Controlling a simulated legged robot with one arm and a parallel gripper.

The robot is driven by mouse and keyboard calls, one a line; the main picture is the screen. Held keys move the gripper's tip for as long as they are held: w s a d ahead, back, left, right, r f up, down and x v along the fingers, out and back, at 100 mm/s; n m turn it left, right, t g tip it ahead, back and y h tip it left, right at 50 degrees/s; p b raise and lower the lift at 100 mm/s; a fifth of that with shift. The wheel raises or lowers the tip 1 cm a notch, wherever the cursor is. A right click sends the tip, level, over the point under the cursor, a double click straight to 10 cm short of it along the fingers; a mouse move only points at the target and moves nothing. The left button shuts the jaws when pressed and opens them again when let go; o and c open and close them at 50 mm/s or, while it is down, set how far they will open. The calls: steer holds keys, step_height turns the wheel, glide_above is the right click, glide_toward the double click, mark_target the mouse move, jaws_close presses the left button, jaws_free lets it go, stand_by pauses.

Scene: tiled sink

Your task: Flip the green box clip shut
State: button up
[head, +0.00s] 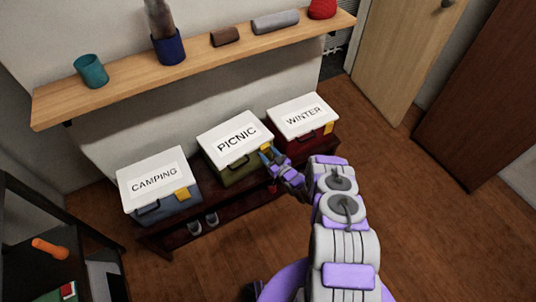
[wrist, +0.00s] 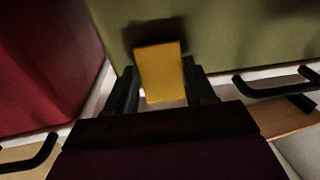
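The green box (head: 240,170) has a white lid labelled PICNIC (head: 236,137) and stands between the two other boxes on a dark bench. Its yellow clip (head: 266,148) is at the right of its front, partly hidden by my gripper (head: 268,156). In the wrist view, the yellow clip (wrist: 160,72) shows in front of the green wall (wrist: 235,40), with a dark shadow above it. My gripper (wrist: 162,88) is open, with one dark finger on each side of the clip. I cannot tell whether they touch it, nor whether the clip is latched.
The red WINTER box (head: 312,143) stands close on the right, and the blue CAMPING box (head: 165,203) on the left. A wooden shelf (head: 125,88) overhangs behind. The floor (head: 440,225) at right is clear.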

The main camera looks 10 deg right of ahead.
steer(key=c, duration=0.5)
steer(key=shift+r+g+h+p, duration=0.3)
steer(key=shift+r+g+p, duration=0.25)
steer(key=shift+p, duration=0.6)
steer(key=shift+f+g+h+p, duration=0.15)
steer(key=shift+g+h+p, duration=0.15)
steer(key=shift+g+p, duration=0.35)
steer(key=shift+f, duration=0.1)
steer(key=o, duration=1)
steer(key=p+v, duration=0.4)
steer(key=v, duration=1.3)
steer(key=shift+s+d, duration=0.1)
steer(key=shift+d, duration=0.05)
